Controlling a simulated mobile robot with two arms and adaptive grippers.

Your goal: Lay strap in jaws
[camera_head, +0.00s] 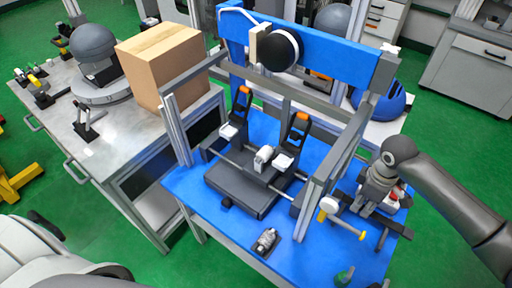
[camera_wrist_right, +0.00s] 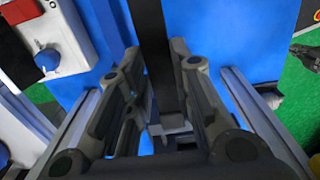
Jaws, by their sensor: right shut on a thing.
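My right gripper (camera_head: 378,192) is low over the right side of the blue table, beside the tower frame. In the right wrist view its two fingers (camera_wrist_right: 157,62) stand on either side of a dark, narrow strip, which I take as the strap (camera_wrist_right: 152,38). The gripper is shut on it; its far end is out of that view. The black fixture (camera_head: 243,187) sits mid-table under the frame, with two upright jaws with orange tops, the left jaw (camera_head: 239,108) and the right jaw (camera_head: 294,133). The gripper is to the right of both jaws, apart from them. My left gripper is out of view.
Grey posts and a blue crossbeam (camera_head: 335,46) frame the fixture; the right post stands between it and my right gripper. A yellow-tipped handle (camera_head: 328,206) and a small metal part (camera_head: 265,241) are near the front. A cardboard box (camera_head: 165,65) stands left.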

